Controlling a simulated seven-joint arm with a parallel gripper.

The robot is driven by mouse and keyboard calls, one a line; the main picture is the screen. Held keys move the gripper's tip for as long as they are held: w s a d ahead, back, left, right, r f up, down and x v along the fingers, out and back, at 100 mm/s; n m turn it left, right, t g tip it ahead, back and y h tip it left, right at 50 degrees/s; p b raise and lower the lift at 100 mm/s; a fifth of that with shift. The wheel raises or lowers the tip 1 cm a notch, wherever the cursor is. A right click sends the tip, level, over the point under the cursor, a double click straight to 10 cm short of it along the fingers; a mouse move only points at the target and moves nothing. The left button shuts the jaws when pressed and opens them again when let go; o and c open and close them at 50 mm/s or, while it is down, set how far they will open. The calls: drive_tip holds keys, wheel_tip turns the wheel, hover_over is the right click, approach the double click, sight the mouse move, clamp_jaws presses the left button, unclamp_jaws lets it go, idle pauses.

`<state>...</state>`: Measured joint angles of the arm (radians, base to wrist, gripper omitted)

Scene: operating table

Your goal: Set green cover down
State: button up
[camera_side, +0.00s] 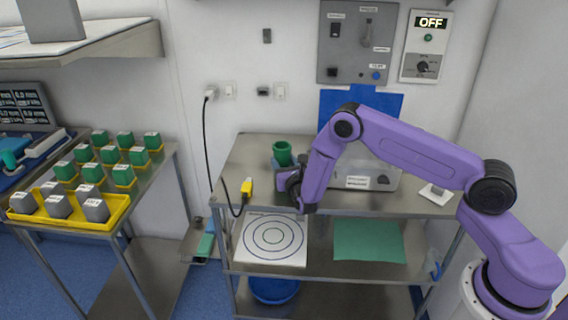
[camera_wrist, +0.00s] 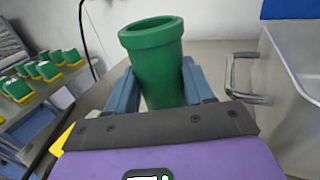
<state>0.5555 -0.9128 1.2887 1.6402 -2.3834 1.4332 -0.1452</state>
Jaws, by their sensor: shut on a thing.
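The green cover (camera_side: 282,153) is a green cylinder with a thicker rim at its top end. In the wrist view the green cover (camera_wrist: 157,65) stands between my two blue-grey fingers, slightly tilted in the picture. My gripper (camera_side: 284,168) is shut on it, over the back left part of the metal table (camera_side: 240,165). My gripper also shows in the wrist view (camera_wrist: 160,90). The lower end of the cover is hidden by my gripper, so I cannot tell whether it touches the tabletop.
A metal bin with a handle (camera_wrist: 245,90) stands right of the cover. A yellow plug (camera_side: 246,187) lies to its left. A side table holds several green and grey blocks in yellow trays (camera_side: 75,222).

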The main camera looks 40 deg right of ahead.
drive_tip(key=shift+f, duration=0.15)
drive_tip(key=o, duration=1)
